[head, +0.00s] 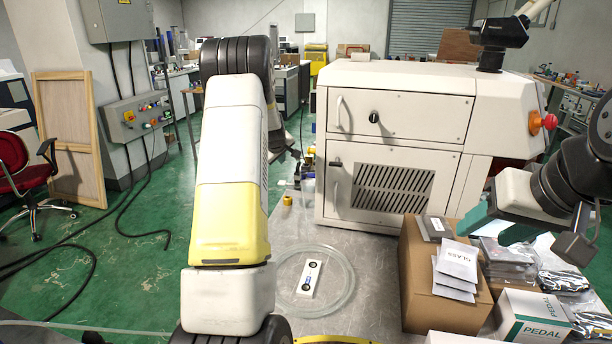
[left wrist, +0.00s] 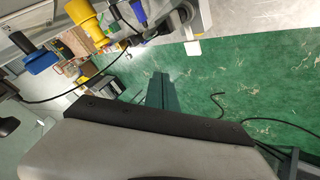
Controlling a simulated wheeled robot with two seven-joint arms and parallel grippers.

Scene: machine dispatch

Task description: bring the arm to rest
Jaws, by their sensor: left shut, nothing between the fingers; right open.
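My left arm (head: 228,170) rises through the middle of the head view, bent at a black joint at the top. Its far part is mostly hidden behind the white and yellow link. In the left wrist view my left gripper (left wrist: 160,88) shows dark green fingers, shut and empty, over the green floor. My right gripper (head: 500,226) comes in from the right in the head view, with teal fingers. It is open, close above the boxes and packets on the right of the table.
A white machine (head: 400,130) stands behind the table (head: 375,270). A round clear dish (head: 345,288) holds a white part (head: 309,278) with dark round spots. A cardboard box (head: 420,285) and a PEDAL box (head: 530,318) stand at the right. Green floor (head: 130,275) is open at left, with black cables.

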